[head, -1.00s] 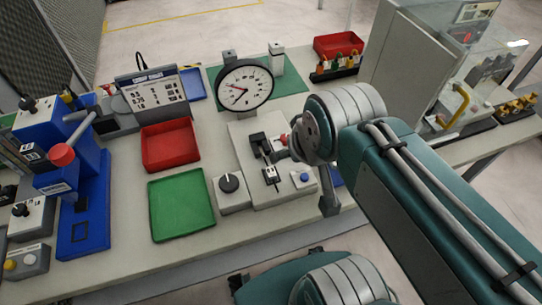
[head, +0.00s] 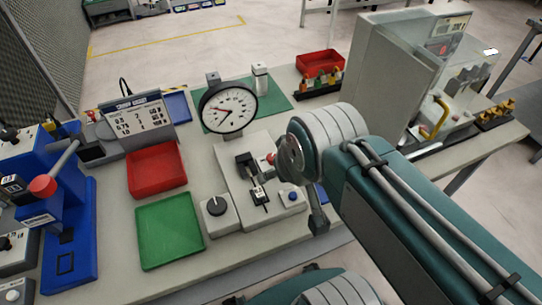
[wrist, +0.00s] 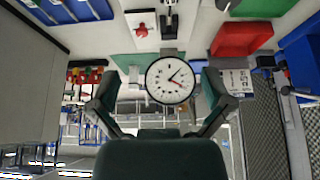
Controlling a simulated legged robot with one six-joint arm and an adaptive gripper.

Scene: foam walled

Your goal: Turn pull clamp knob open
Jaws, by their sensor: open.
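A pale fixture plate (head: 232,168) on the bench carries a black clamp (head: 247,163), a red knob (head: 271,158) and a blue button (head: 292,196). A grey box with a black rotary knob (head: 216,207) stands at its left front. I cannot tell which knob is the pull clamp's. In the wrist view, the red knob (wrist: 142,31) is at the top, beyond my fingertips. My gripper (wrist: 160,88) is open and empty, one finger on each side of the picture. In the head view my wrist hides most of it beside the plate's right side.
A round dial gauge (head: 228,107) stands just behind the fixture. A red tray (head: 156,169) and a green tray (head: 170,230) lie to the left, beside a blue press (head: 68,240). A tall grey cabinet (head: 388,80) stands at the right.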

